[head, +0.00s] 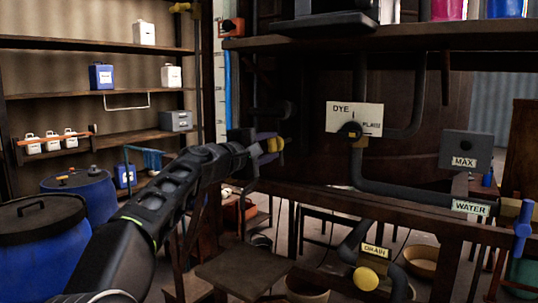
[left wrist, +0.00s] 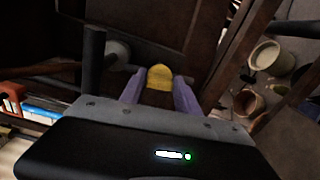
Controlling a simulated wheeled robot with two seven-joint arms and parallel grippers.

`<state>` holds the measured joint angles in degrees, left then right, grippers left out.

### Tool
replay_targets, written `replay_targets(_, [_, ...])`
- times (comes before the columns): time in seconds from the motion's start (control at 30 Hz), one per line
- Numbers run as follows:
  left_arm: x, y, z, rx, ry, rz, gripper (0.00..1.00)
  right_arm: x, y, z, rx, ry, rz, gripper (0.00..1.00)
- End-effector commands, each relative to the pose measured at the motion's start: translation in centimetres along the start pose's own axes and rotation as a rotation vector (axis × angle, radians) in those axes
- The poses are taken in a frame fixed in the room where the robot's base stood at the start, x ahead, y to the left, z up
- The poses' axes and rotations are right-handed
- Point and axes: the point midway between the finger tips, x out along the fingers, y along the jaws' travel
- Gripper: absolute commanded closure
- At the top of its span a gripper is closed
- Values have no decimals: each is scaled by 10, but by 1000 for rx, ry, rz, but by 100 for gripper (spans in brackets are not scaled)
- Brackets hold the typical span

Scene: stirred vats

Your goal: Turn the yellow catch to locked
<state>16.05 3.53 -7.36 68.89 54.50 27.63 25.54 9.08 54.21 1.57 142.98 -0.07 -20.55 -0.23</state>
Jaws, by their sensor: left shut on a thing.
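The yellow catch (head: 279,144) sticks out at the left end of the dark timber frame, near the middle of the head view. My left gripper (head: 268,147) reaches it from the left, its purple fingers closed around it. In the left wrist view the rounded yellow end of the catch (left wrist: 160,76) sits between the two fingers of my left gripper (left wrist: 159,88). The catch's mount is mostly hidden, and I cannot read its locked or unlocked setting. My right gripper is not in view.
A DYE sign (head: 355,117), a WATER label (head: 470,208) and a yellow DRAIN knob (head: 366,278) are on the pipework to the right. Blue drums (head: 85,192) stand at left. A timber rail (head: 400,218) crosses below the catch. Bowls stand on the floor.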

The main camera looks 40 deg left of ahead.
Motion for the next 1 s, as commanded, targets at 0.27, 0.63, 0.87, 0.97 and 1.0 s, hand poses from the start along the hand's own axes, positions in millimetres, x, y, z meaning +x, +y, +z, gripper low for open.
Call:
replay_targets(0.27, [1, -3, 0, 105, -2, -3, 100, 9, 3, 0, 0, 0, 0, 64])
replay_targets(0.63, [0, -2, 0, 124, -2, -4, 100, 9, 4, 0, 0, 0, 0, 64])
replay_targets(0.87, [0, -2, 0, 123, -2, -3, 52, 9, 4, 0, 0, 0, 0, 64])
replay_targets(0.97, [0, -2, 0, 122, -2, -2, 44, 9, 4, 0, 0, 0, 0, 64])
replay_targets(1.0, [0, -1, 0, 122, -1, -2, 41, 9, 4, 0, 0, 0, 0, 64])
